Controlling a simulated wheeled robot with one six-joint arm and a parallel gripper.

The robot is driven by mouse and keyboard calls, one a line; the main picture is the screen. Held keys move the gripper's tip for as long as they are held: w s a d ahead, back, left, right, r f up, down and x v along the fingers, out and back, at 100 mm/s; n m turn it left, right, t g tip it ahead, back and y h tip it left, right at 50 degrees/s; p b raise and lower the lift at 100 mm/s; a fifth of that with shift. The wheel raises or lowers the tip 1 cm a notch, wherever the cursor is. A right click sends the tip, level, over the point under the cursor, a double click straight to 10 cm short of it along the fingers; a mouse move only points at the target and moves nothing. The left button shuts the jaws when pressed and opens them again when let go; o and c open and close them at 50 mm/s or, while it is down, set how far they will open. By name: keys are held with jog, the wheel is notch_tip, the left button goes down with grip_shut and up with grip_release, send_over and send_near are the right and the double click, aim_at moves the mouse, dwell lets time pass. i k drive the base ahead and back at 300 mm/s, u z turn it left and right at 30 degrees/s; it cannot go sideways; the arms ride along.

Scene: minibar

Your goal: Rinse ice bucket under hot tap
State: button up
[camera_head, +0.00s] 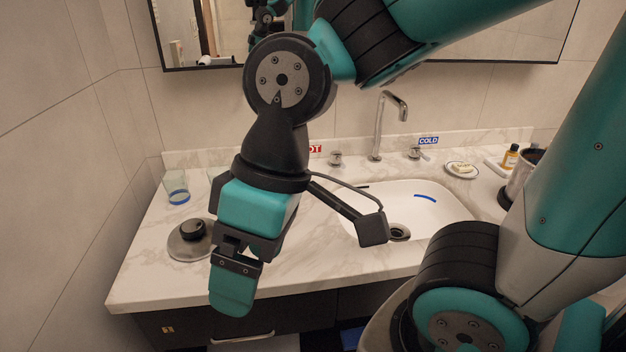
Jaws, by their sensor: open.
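The tap (385,120) stands behind the white sink (455,205), its spout bent forward and to the right. The hot handle (335,159) is left of it, by a red label (315,149) partly hidden by my arm. The cold handle (414,154) is right, by a blue COLD label (428,141). A metal vessel with a dark inside, apparently the ice bucket (520,178), stands at the right, partly hidden by my arm. My gripper (235,290) points down at the counter's front edge, left of the sink, open and apparently empty; one finger hides the other.
A round metal lid with a black knob (190,240) lies left of my gripper. A glass (176,186) stands at the back left. A soap dish (461,170) and small bottles (511,157) are at the back right. The marble counter (330,265) is bare before the sink.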

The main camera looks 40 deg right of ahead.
aim_at(335, 155)
jog(key=k, duration=0.45)
jog(key=i, duration=0.45)
jog(key=z, duration=1.15)
